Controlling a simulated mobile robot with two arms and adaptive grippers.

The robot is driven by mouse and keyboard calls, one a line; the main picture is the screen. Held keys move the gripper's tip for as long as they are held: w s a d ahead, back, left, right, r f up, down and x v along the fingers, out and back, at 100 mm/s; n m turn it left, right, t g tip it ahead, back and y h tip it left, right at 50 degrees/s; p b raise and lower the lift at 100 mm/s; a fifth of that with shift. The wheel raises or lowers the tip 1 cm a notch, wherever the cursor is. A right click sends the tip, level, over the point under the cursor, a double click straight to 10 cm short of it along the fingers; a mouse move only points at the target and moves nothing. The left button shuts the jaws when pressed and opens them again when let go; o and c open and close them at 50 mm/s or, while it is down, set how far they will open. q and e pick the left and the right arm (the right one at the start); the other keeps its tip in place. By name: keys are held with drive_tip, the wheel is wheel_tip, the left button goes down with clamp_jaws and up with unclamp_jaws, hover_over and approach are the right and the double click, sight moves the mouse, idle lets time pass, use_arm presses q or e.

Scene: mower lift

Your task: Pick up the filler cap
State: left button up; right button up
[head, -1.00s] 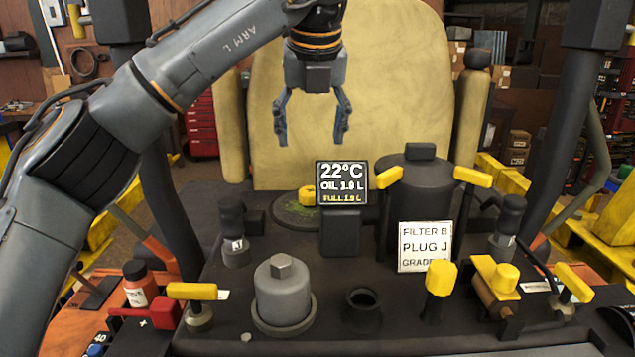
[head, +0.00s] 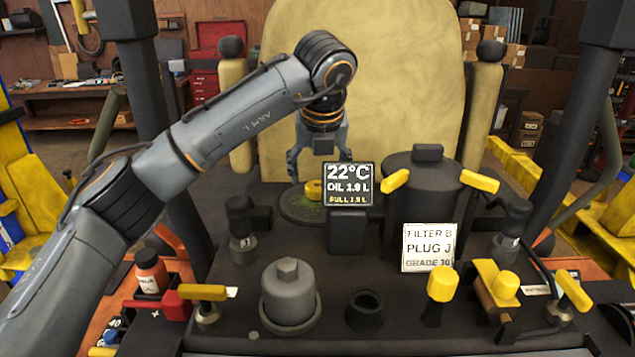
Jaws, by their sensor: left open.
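A small yellow cap (head: 314,190), which looks like the filler cap, lies on a dark round dish (head: 297,207) behind the display. The display hides part of it on the right. My left gripper (head: 318,172) points down just above the cap, its fingers apart and nothing between them. Its right fingertip is hidden behind the display, so I cannot tell whether it touches the cap. An open dark filler neck (head: 365,307) stands at the front of the deck. My right gripper is not in view.
The display (head: 348,184) on its post stands close in front of the dish. A dark tank (head: 423,195) with yellow handles is to the right. A grey filter housing (head: 289,294), a yellow knob (head: 442,284) and a paper sign (head: 429,247) stand nearer. The seat back (head: 365,80) rises behind.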

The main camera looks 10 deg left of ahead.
sight(313, 189)
use_arm(q)
drive_tip(key=shift+p+x, duration=0.55)
drive_tip(key=shift+x, duration=0.45)
drive_tip(key=shift+w+a+f, duration=0.2)
drive_tip(key=shift+f, duration=0.25)
drive_tip(key=shift+d, duration=0.1)
drive_tip(key=c, duration=1.1)
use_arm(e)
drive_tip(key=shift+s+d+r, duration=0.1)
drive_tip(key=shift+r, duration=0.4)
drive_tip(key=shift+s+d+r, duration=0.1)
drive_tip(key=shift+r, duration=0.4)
use_arm(q)
drive_tip(key=shift+r, duration=0.1)
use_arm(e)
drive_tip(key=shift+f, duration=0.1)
